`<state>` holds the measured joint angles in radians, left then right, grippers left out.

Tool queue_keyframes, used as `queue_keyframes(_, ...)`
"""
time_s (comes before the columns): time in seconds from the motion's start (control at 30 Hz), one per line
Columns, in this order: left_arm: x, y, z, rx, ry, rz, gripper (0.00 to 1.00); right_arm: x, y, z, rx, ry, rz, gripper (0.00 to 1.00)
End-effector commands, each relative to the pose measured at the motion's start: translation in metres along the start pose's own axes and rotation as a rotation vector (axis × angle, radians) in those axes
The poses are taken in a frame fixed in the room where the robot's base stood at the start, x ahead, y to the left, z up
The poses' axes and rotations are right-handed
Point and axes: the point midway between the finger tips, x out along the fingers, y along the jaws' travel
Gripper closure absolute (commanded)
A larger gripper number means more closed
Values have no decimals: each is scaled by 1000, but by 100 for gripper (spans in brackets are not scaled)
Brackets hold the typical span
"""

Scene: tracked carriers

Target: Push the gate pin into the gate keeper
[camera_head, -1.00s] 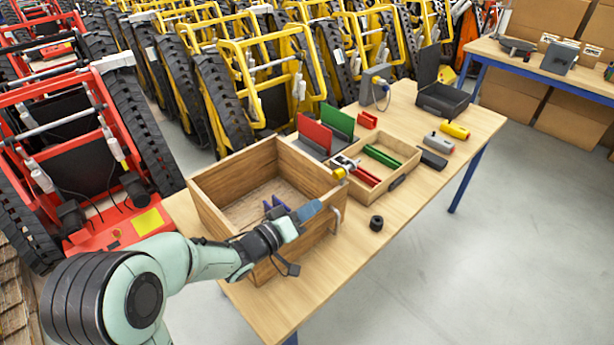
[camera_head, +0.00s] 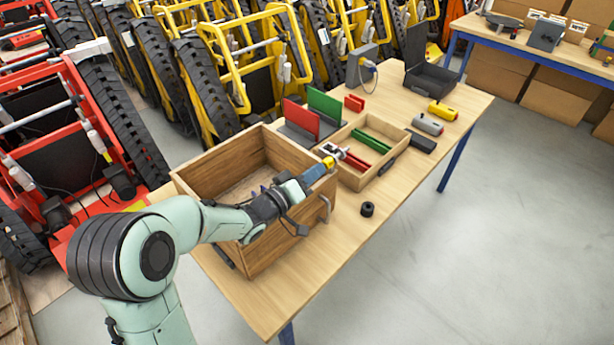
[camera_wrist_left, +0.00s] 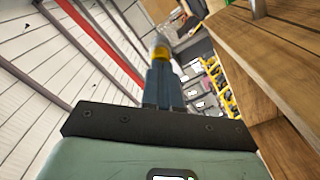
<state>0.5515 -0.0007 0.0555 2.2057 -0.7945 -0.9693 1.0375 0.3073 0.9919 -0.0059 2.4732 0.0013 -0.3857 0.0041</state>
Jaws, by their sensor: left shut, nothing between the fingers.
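A yellow-ended part (camera_head: 329,162), which looks like the gate pin, sits at the right rear corner of the large wooden crate. A grey metal bracket (camera_head: 334,151), probably the gate keeper, is just beyond it. My left gripper (camera_head: 322,167) has its blue fingers shut and empty, with the tips right at the yellow end. In the left wrist view the fingers (camera_wrist_left: 163,84) point at the yellow part (camera_wrist_left: 160,54), in line with it. I cannot tell whether they touch. How far the pin sits in the keeper is hidden. My right gripper is not in view.
The wooden crate (camera_head: 205,180) stands under my left arm. A shallow wooden tray (camera_head: 392,172) with red and green bars lies behind the bracket. The table's front right is otherwise clear.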

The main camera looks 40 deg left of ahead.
Motion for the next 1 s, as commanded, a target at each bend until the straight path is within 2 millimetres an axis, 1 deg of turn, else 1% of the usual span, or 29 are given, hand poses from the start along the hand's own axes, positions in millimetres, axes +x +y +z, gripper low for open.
queue_keyframes(0.1, 3, 0, 1, 0, -1, 0, 100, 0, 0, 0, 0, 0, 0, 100)
queue_keyframes(0.5, 3, 0, 1, 0, -1, 0, 100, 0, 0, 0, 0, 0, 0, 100)
queue_keyframes(1.0, 11, 1, 0, 1, 1, 2, 100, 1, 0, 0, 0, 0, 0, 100)
